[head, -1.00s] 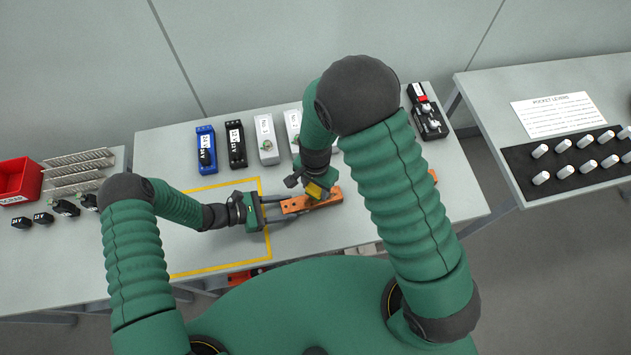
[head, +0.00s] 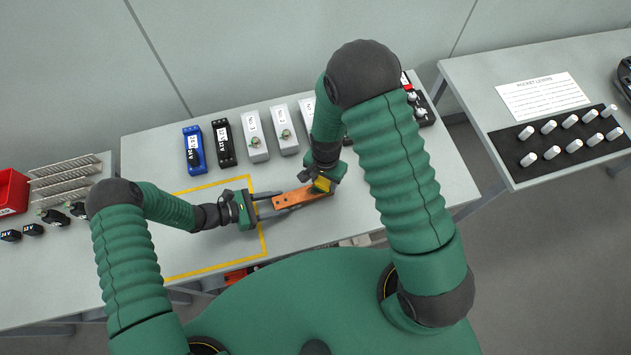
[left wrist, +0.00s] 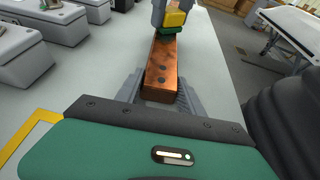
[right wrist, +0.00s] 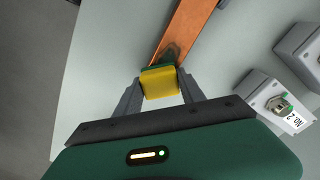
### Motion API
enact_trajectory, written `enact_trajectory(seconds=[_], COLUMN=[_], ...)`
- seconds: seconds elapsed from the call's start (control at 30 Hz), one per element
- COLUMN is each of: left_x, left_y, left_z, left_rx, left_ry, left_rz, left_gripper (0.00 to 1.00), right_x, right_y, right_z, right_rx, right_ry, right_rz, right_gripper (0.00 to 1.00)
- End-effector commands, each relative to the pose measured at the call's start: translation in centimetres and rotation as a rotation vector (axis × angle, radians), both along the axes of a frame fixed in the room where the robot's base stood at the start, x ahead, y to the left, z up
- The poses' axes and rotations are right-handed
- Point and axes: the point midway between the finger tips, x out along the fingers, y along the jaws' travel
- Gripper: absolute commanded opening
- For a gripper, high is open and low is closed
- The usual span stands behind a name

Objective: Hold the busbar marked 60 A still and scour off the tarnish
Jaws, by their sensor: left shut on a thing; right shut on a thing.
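The copper busbar (head: 288,199) lies along the bench; its 60 A mark cannot be read. My left gripper (head: 279,204) is shut on its left end, with a finger on each side, as the left wrist view of the busbar (left wrist: 162,72) shows. My right gripper (head: 323,183) is shut on a yellow and green scouring pad (right wrist: 160,84). The pad's green face appears to touch the top of the bar near its right end. Dark tarnish (right wrist: 171,53) shows beside the pad. Dark spots or holes show nearer the left gripper. The surface under the pad is hidden.
Blue, black and grey modules (head: 193,150) stand in a row behind the bar. A yellow outline (head: 262,240) marks the bench at left. A red bin (head: 12,190) is at far left. A side table (head: 470,95) with white cylinders stands at right. My right arm hides part of the bench.

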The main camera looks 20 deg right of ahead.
Motion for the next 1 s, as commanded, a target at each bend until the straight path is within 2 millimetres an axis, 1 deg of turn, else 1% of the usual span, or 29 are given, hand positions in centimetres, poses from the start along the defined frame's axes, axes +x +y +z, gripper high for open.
enact_trajectory(seconds=[0.2,0.3,1.0], left_x=[0.0,0.0,0.0], left_y=[0.0,0.0,0.0], left_z=[0.0,0.0,0.0], left_rx=[0.0,0.0,0.0], left_ry=[0.0,0.0,0.0], left_rz=[0.0,0.0,0.0], left_gripper=[0.0,0.0,0.0], right_x=[0.0,0.0,0.0], right_y=[-2.0,-0.8,5.6], right_z=[0.0,0.0,0.0], right_rx=[0.001,0.001,0.0], right_ry=[-0.001,-0.001,0.0], right_rz=[-0.003,0.005,0.004], right_gripper=[0.14,0.14,0.14])
